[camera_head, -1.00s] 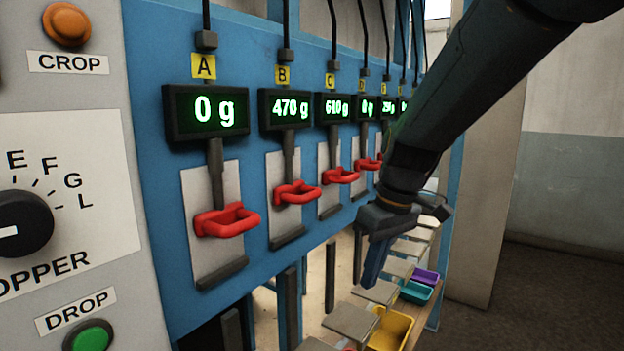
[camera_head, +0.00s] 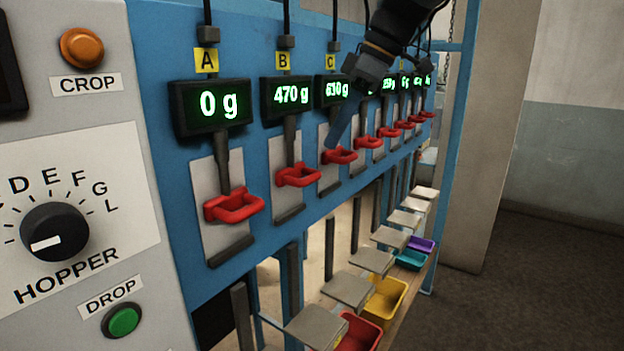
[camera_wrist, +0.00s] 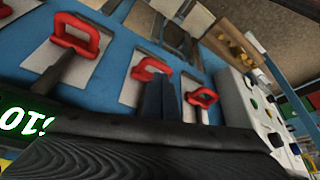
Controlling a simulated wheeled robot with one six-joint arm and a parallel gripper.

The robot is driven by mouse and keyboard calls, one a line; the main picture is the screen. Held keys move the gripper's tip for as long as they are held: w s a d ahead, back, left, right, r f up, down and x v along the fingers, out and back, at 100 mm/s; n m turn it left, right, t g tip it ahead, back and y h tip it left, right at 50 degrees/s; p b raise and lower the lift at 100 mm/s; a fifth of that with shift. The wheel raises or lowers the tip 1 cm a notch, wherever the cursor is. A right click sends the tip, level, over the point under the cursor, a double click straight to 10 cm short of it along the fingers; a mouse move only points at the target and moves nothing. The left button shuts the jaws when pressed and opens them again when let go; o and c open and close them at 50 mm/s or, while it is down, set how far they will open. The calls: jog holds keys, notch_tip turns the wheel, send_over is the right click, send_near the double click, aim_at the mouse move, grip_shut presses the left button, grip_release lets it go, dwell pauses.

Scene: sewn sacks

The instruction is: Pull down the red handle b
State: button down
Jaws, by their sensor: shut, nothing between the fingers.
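My gripper (camera_head: 334,143) is shut and empty. In the head view its fingers point down in front of the C column, just above red handle C (camera_head: 340,156). It partly covers the C display. In the wrist view its dark fingers (camera_wrist: 160,85) overlap the lower edge of handle b. Contact cannot be told.
Red handle A (camera_head: 234,206) is left of b, and more red handles recede to the right. A grey control panel (camera_head: 130,235) with knob and buttons stands at left. Below are grey flaps (camera_head: 347,290) and coloured bins, including yellow (camera_head: 388,300) and red.

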aim_at(313, 177)
jog(key=shift+b+x, duration=1.95)
jog(key=shift+x, duration=1.55)
notch_tip(313, 177, down, 4)
jog(key=b, duration=0.3)
jog(key=shift+s+f, duration=0.1)
jog(key=shift+f, duration=0.15)
jog(key=shift+d, duration=0.15)
jog(key=d, duration=0.1)
jog(key=d+r, duration=0.1)
jog(key=shift+s+d, duration=0.3)
jog(key=shift+d, duration=0.05)
jog(key=shift+r, duration=0.15)
